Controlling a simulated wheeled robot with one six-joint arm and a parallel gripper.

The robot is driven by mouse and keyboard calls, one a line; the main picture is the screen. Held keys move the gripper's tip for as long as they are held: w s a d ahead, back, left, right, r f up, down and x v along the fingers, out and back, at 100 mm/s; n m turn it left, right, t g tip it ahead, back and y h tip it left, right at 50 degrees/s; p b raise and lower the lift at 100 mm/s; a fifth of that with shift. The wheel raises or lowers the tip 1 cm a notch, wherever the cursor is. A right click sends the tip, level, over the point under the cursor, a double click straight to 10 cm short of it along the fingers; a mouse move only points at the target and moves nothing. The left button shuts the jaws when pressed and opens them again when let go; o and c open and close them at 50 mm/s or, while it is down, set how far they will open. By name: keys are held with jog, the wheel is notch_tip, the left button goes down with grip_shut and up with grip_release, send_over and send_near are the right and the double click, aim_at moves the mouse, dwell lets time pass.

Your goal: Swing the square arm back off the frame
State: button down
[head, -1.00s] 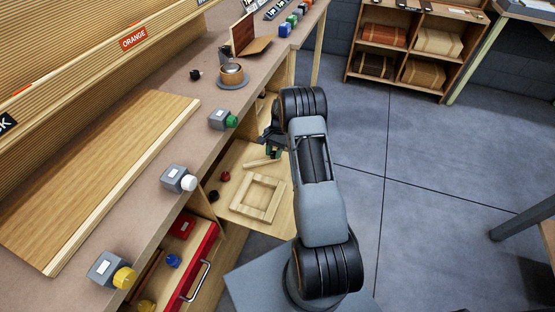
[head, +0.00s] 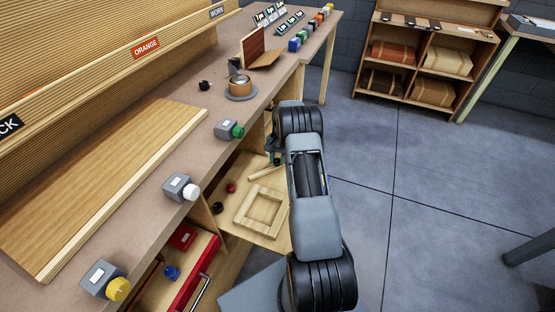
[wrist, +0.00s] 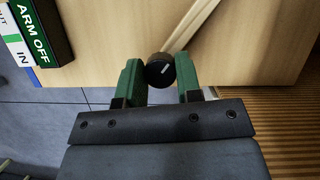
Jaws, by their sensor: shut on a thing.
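The square arm (head: 265,172) is a pale wooden bar on a low board inside the bench. It lies clear of the square wooden frame (head: 243,209), slanting beyond its far side. My gripper (wrist: 160,75) has its two green fingers on either side of a round black knob (wrist: 160,70) with a white mark and is shut on it. The bar (wrist: 196,20) runs from behind the knob to the upper right in the wrist view. In the head view my gripper (head: 275,157) is small and partly hidden by my arm.
A green "ARM OFF" label (wrist: 38,35) and an "IN" label (wrist: 20,52) sit at the board's left edge. A red knob (head: 230,187) and a black knob (head: 218,207) lie left of the frame.

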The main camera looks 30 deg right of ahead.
jog(key=c, duration=0.8)
grip_release()
jog(key=shift+r, duration=0.1)
jog(key=v, duration=1.3)
jog(key=shift+r+p, duration=0.35)
jog(key=shift+p, duration=0.05)
jog(key=shift+w, duration=0.1)
